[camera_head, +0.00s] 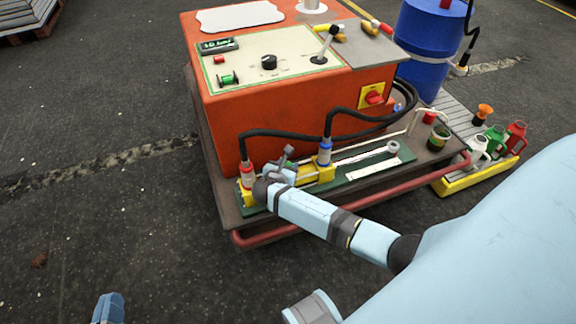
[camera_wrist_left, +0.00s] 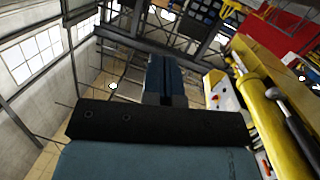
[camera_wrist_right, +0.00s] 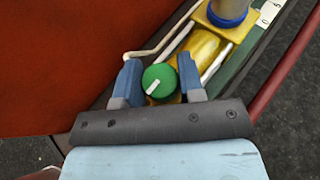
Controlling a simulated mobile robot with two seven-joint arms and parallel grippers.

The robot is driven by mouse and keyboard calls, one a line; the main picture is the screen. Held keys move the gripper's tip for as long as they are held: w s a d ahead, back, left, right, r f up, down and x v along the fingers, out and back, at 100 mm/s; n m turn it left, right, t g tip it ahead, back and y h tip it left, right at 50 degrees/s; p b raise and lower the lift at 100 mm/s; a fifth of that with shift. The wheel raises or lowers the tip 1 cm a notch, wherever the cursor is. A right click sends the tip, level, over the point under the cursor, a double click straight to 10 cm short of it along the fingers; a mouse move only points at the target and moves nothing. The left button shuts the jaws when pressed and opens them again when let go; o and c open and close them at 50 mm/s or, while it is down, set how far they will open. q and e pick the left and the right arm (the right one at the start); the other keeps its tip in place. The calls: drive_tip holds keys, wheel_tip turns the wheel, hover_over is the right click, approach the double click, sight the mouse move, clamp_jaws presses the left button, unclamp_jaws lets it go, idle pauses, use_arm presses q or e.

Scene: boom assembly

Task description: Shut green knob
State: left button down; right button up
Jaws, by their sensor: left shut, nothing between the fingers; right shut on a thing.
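In the right wrist view, a round green knob (camera_wrist_right: 158,79) with a white pointer bar sits on a yellow block (camera_wrist_right: 197,54). The pointer lies on a slant, from lower left to upper right. My right gripper (camera_wrist_right: 160,88) has one blue finger on each side of the knob and is shut on it. In the head view, my right gripper (camera_head: 284,166) is at the green rail on the cart, and the knob is hidden there. My left gripper (camera_head: 108,306) is shut and empty at the bottom left, far from the cart; its fingers show in the left wrist view (camera_wrist_left: 163,75).
The orange machine (camera_head: 300,125) stands behind the rail. Black hoses run to the red-topped (camera_head: 246,174) and blue fittings (camera_head: 324,152) beside my right gripper. A red handrail (camera_head: 400,182) edges the cart. A blue barrel (camera_head: 428,45) and small cans (camera_head: 478,150) stand at right.

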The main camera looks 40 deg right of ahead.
drive_tip(key=o, duration=0.9)
drive_tip(key=shift+s+a+r, duration=0.15)
drive_tip(key=shift+a, duration=0.05)
use_arm(q)
drive_tip(key=s+a+f+g+y+p, duration=0.2)
drive_tip(key=a+f+g+p, duration=0.1)
drive_tip(key=f+p, duration=0.1)
drive_tip(key=shift+s+f, duration=0.15)
drive_tip(key=shift+f, duration=0.75)
use_arm(e)
drive_tip(key=v, duration=1.3)
drive_tip(key=shift+s+a, duration=0.1)
drive_tip(key=shift+a, duration=0.05)
